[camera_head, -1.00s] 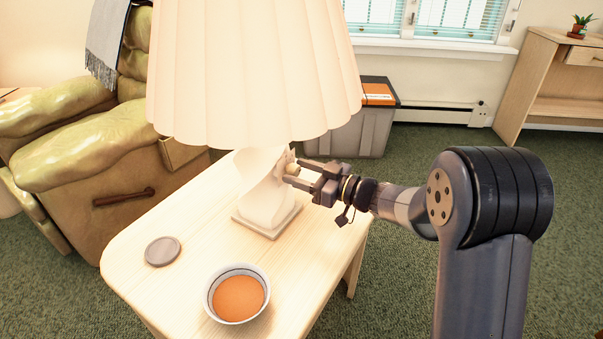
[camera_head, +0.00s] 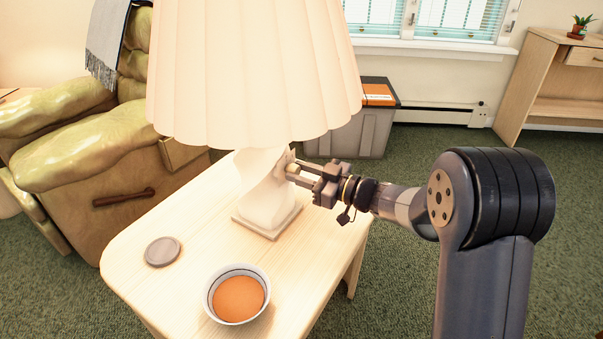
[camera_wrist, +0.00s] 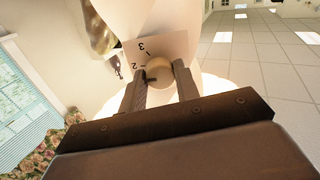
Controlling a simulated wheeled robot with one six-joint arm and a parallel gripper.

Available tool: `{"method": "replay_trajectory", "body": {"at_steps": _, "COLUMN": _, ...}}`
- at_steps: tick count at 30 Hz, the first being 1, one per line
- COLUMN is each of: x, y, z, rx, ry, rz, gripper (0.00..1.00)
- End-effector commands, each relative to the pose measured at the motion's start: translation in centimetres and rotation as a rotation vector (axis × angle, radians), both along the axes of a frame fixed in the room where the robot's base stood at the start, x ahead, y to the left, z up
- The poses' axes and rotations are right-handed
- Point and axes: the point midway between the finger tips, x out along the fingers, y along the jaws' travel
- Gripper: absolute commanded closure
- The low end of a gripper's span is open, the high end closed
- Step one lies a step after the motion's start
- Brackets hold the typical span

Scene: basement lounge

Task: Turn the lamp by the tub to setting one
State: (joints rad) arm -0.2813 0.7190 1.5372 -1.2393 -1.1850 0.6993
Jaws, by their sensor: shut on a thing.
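The lamp (camera_head: 250,80) with a pleated cream shade and a pale twisted base (camera_head: 268,195) stands upright on a light wooden table, in front of the grey tub (camera_head: 350,132). My gripper (camera_head: 292,172) reaches in from the right at the lamp's base. In the wrist view, my gripper (camera_wrist: 160,76) is shut on a round beige knob (camera_wrist: 160,70), one finger on each side. A plate (camera_wrist: 142,52) behind the knob shows the numerals 3 and 2. A small dark mark shows at the knob's left side. Any other numeral is hidden.
The table (camera_head: 190,215) also bears a bowl (camera_head: 237,294) of orange contents and a grey disc (camera_head: 163,251) near its left edge. A yellowish recliner (camera_head: 90,160) stands to the left. The carpet on the right is clear around my arm.

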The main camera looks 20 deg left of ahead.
Motion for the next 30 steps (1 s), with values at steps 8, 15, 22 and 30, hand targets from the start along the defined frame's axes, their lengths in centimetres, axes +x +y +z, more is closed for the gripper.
{"method": "replay_trajectory", "body": {"at_steps": 8, "x": -0.06, "y": 0.01, "z": -0.06, "rx": -0.058, "ry": -0.212, "rz": 0.002, "gripper": 0.93}}
{"method": "replay_trajectory", "body": {"at_steps": 15, "x": -0.08, "y": 0.03, "z": -0.14, "rx": -0.116, "ry": -0.418, "rz": 0.002, "gripper": 0.93}}
{"method": "replay_trajectory", "body": {"at_steps": 22, "x": -0.11, "y": 0.04, "z": -0.12, "rx": -0.161, "ry": -0.583, "rz": 0.001, "gripper": 0.93}}
{"method": "replay_trajectory", "body": {"at_steps": 30, "x": -0.13, "y": 0.05, "z": -0.07, "rx": -0.195, "ry": -0.702, "rz": 0.002, "gripper": 0.93}}
